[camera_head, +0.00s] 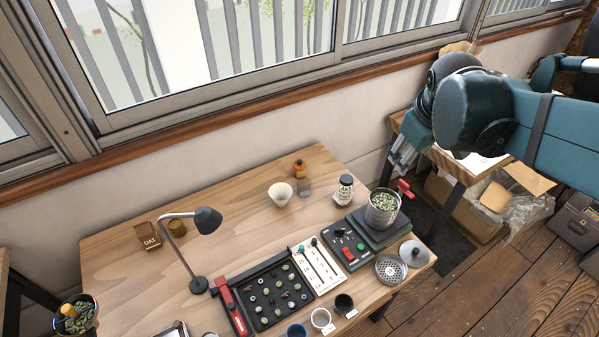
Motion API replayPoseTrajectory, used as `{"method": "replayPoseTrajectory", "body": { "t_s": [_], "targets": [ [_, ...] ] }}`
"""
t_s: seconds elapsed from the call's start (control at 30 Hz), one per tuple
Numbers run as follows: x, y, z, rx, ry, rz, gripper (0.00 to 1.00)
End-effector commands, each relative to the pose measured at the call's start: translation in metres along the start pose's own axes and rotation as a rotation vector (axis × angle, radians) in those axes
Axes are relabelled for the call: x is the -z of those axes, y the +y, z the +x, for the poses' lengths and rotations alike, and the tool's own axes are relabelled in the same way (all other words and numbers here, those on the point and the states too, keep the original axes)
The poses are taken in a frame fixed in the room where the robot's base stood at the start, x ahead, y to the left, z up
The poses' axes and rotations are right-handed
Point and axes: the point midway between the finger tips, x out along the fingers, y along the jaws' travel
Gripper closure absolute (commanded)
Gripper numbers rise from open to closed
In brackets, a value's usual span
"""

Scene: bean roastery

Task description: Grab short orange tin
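A short orange container (300,169) with a dark upper part stands upright near the back edge of the wooden table (235,230); it looks like the short orange tin. My gripper (396,170) hangs in the air at the right, beyond the table's back right corner. It is well to the right of the orange container and apart from it. The wrist and arm partly cover the gripper, and its fingers are small here, so I cannot tell whether it is open or shut. I see nothing held in it.
A white cup (280,194), a small grey-brown block (304,187) and a patterned jar (344,190) stand close to the orange container. A scale holds a bean-filled canister (381,214).

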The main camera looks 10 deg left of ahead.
Motion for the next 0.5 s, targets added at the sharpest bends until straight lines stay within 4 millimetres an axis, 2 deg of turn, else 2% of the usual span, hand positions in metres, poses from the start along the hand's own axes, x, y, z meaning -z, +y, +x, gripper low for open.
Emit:
{"method": "replayPoseTrajectory", "body": {
  "t_s": [0.03, 0.5],
  "targets": [
    [0.011, 0.001, 0.005, 0.003, -0.005, -0.028, 0.52],
    [0.09, 0.0, 0.055, 0.025, -0.063, -0.302, 0.52]
  ]
}}
